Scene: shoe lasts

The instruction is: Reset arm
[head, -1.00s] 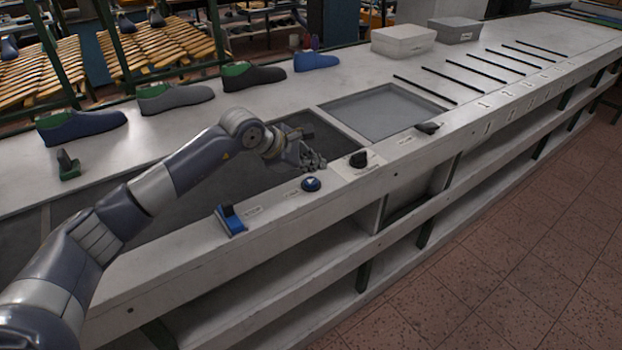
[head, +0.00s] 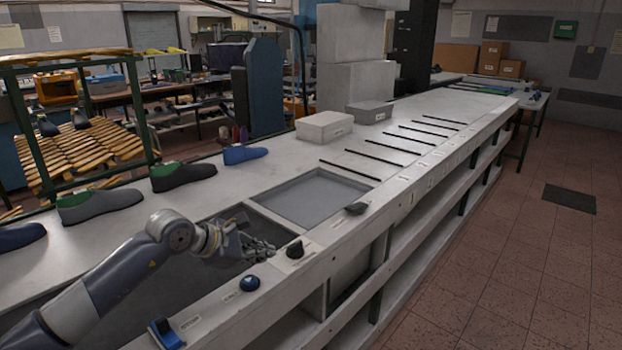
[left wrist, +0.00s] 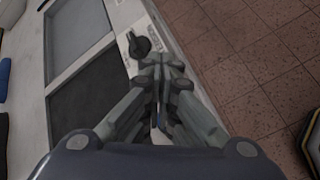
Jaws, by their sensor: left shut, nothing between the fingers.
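My left gripper (head: 262,250) is shut and empty over the near dark recess (head: 205,262) of the long bench. It also shows in the left wrist view (left wrist: 160,75), with its fingers together. A black knob (head: 294,249) on a light plate sits just right of the fingertips in the head view; the same knob (left wrist: 137,45) shows ahead of the fingers in the left wrist view. My right gripper is in neither view.
Shoe lasts stand along the back of the bench: blue (head: 244,154), black (head: 183,176) and grey (head: 100,203). Two lidded boxes (head: 323,127) stand farther along. A shallow grey tray area (head: 311,198) is empty. The floor on the right is clear around a dark mat (head: 569,198).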

